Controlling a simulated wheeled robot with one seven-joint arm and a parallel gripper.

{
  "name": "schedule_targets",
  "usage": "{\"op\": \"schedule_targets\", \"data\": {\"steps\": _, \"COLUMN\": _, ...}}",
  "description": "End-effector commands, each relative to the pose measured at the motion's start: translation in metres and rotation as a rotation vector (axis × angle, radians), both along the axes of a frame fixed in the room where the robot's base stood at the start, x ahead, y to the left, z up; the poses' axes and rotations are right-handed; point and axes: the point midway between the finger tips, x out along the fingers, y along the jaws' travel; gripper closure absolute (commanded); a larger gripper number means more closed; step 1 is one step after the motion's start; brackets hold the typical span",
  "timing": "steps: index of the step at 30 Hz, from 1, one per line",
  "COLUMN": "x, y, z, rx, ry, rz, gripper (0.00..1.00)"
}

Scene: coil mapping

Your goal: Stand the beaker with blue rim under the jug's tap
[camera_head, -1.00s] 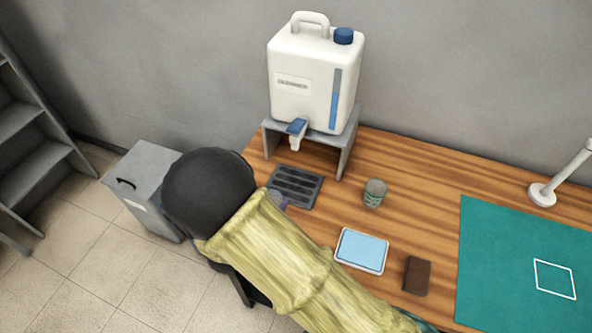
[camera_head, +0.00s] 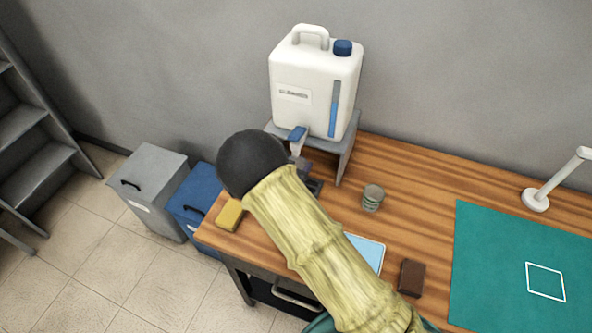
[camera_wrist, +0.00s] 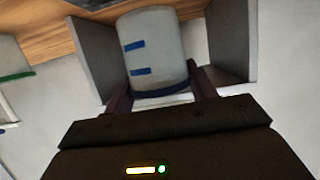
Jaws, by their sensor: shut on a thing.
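The white jug (camera_head: 312,85) stands on a grey stand (camera_head: 345,155), its tap (camera_head: 298,134) with a blue lever facing front. My gripper (camera_wrist: 160,88) is shut on the beaker with blue rim (camera_wrist: 157,45), a pale cup with blue marks and a dark blue band. In the wrist view the beaker sits between grey panels that look like the stand's legs. In the head view my arm hides most of the gripper and the beaker, close below the tap. A dark drip tray (camera_head: 315,187) shows partly beside my arm. Whether the beaker touches it cannot be told.
A green-banded beaker (camera_head: 372,198) stands right of the stand. A blue-topped tray (camera_head: 367,252), a brown block (camera_head: 412,278), a yellow sponge (camera_head: 230,214) and a green mat (camera_head: 500,260) lie on the table. Grey (camera_head: 150,185) and blue (camera_head: 195,205) bins stand left on the floor.

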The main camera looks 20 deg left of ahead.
Motion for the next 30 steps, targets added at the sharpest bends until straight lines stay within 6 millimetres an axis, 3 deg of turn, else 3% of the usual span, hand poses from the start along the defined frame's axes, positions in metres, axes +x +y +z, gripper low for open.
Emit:
{"op": "schedule_targets", "data": {"steps": 5, "x": -0.001, "y": 0.000, "z": -0.002, "rx": -0.001, "ry": 0.000, "rz": 0.000, "gripper": 0.66}}
{"op": "schedule_targets", "data": {"steps": 15, "x": -0.001, "y": 0.000, "z": -0.033, "rx": 0.000, "ry": 0.000, "rz": 0.000, "gripper": 0.66}}
{"op": "schedule_targets", "data": {"steps": 27, "x": -0.001, "y": 0.000, "z": -0.039, "rx": 0.001, "ry": 0.000, "rz": 0.000, "gripper": 0.66}}
{"op": "schedule_targets", "data": {"steps": 28, "x": -0.001, "y": 0.000, "z": -0.039, "rx": 0.001, "ry": 0.000, "rz": 0.000, "gripper": 0.42}}
{"op": "schedule_targets", "data": {"steps": 30, "x": -0.001, "y": 0.000, "z": -0.038, "rx": 0.001, "ry": 0.000, "rz": 0.000, "gripper": 0.28}}
